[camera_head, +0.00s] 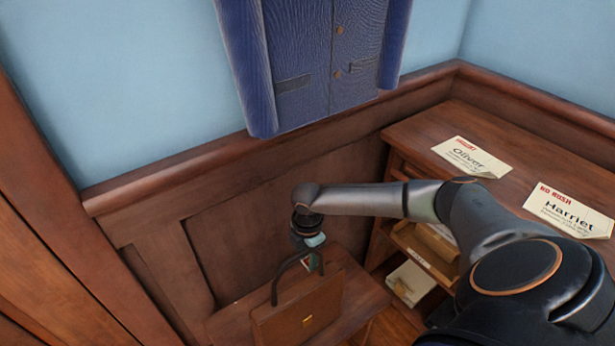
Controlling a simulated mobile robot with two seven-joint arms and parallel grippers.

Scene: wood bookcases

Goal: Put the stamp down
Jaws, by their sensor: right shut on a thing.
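My right arm comes in from the right, and its gripper (308,236) points down above the low wooden bench, just behind the briefcase handle. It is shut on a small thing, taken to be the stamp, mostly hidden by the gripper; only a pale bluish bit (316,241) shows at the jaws. Just below is a small white, red and green item (309,262), partly hidden by the handle; I cannot tell whether it touches the held thing. My left gripper is not in view.
A brown briefcase (297,313) stands upright on the bench (359,292). The desk (518,134) at right bears the Oliver paper (471,157) and the Harriet paper (569,209). Open cubbies (411,284) with papers sit beneath it. A blue jacket (318,55) hangs on the wall.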

